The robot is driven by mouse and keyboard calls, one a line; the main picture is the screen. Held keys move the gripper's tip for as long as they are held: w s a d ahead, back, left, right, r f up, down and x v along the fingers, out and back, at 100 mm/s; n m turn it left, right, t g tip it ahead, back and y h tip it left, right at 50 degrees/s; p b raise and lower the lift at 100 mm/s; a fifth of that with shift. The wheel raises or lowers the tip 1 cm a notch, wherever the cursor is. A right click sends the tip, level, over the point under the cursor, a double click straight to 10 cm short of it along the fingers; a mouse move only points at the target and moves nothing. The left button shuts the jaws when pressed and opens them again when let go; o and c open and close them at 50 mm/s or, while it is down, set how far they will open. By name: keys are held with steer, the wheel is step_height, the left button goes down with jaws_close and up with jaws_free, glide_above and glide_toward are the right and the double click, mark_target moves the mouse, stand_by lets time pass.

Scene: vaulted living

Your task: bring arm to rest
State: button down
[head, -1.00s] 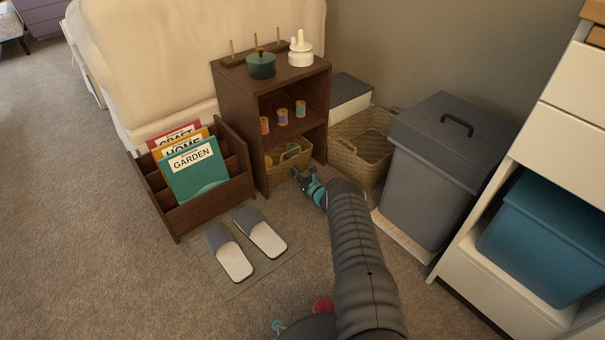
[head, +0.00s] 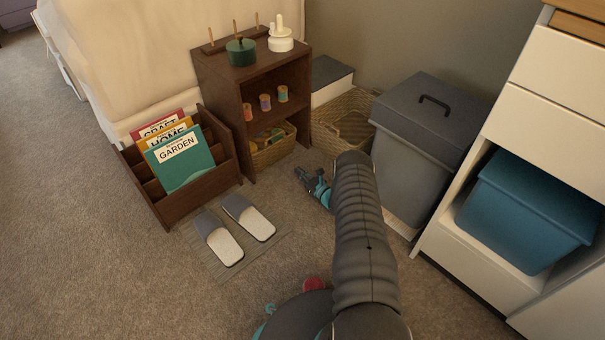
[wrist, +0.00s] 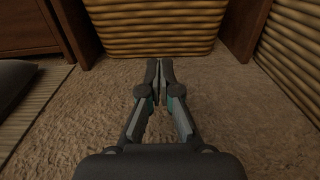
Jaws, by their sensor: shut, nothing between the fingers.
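My gripper (head: 301,174) is low over the carpet, in front of the small dark wood shelf. In the wrist view my gripper (wrist: 160,64) has its two fingertips together with nothing between them. It points toward a woven basket (wrist: 155,28) in the shelf's bottom opening and appears a little short of it. My arm reaches forward from the bottom middle of the head view and hides part of the floor and the grey bin's lower left side.
The dark wood shelf (head: 222,110) holds spools and a basket (head: 272,150). A wicker basket (head: 345,133) and a grey lidded bin (head: 412,160) stand right of it. A magazine rack (head: 158,212) and slippers (head: 248,218) are left. A white cabinet (head: 470,230) is far right. Carpet at lower left is clear.

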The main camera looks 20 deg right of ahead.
steer(key=shift+s+d, duration=0.25)
steer(key=shift+s, duration=0.45)
steer(key=a+r+n+g+y+p, duration=0.1)
steer(key=a+r+n+g+y, duration=0.25)
steer(key=r, duration=0.75)
steer(key=a+r+n+g+y+p, duration=0.1)
steer(key=a+r+n+g, duration=0.1)
steer(key=a+r+n, duration=0.65)
steer(key=a+r+n+g+y+p, duration=0.1)
steer(key=a+r+g+y, duration=0.25)
steer(key=r, duration=0.95)
steer(key=s+a+r+n+g+h, duration=0.25)
steer(key=s+a+r+n, duration=0.3)
steer(key=s+r, duration=0.35)
steer(key=s+a+r+n+g+h+p, duration=0.1)
steer(key=s+a+r+n+g+h, duration=0.15)
steer(key=s+r, duration=0.55)
steer(key=s+a+r+n+g+h+p, duration=0.15)
steer(key=s+r+n, duration=0.25)
steer(key=s+r, duration=0.45)
steer(key=s+d+r+n+t+h+p, duration=0.1)
steer(key=s+d+n+t+h, duration=0.1)
steer(key=s, duration=0.8)
steer(key=s+d+r+n+t+h+p, duration=0.1)
steer(key=s+d+n+h, duration=0.3)
steer(key=s, duration=0.6)
steer(key=shift+s+d+r+n+t+h, duration=0.25)
steer(key=shift+d+r+n+t+h, duration=0.1)
steer(key=shift+r+n+t+h, duration=0.3)
